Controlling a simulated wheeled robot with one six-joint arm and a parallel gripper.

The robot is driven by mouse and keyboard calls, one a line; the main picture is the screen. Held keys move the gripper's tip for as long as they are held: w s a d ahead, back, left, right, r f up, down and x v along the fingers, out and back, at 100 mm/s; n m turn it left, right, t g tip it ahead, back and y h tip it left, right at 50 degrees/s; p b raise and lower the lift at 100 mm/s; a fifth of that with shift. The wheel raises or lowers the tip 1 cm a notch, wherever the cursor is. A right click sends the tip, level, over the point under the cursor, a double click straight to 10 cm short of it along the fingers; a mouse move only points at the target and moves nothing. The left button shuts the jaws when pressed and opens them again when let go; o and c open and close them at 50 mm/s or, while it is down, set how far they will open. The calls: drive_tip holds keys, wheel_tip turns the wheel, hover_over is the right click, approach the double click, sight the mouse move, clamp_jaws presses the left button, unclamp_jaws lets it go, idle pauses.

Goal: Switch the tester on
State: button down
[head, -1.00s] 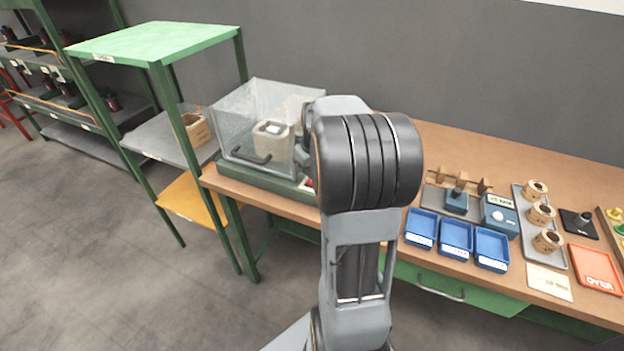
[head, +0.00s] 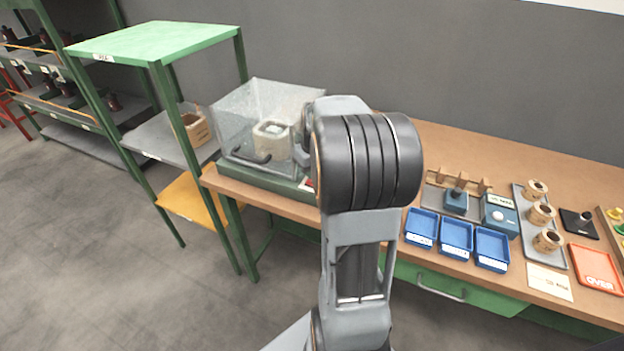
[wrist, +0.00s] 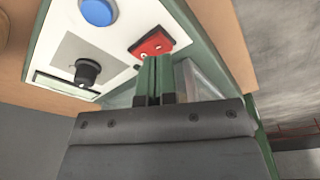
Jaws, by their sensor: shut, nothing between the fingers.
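The tester (head: 262,180) stands on the left end of the bench, a green base with a clear cover over a coil (head: 270,138). In the wrist view its white panel (wrist: 112,47) carries a red switch (wrist: 150,44), a black knob (wrist: 87,72) and a blue button (wrist: 97,12). My gripper (wrist: 154,60) is shut and empty, its green fingertips right at the edge of the red switch. I cannot tell whether they touch it. In the head view my arm hides the gripper and most of the panel.
Blue trays (head: 456,237), a grey tray (head: 560,255) with cores and an orange tray (head: 595,268) lie along the bench to the right. A green shelf rack (head: 150,42) stands close on the left. The bench back (head: 470,150) is clear.

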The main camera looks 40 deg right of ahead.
sight(311, 182)
drive_tip(key=shift+f+b, duration=0.75)
drive_tip(key=shift+f, duration=0.35)
idle(0.3)
drive_tip(key=shift+r, duration=0.1)
drive_tip(key=shift+r+p, duration=2.9)
drive_tip(key=shift+r, duration=0.6)
drive_tip(key=shift+f, duration=0.1)
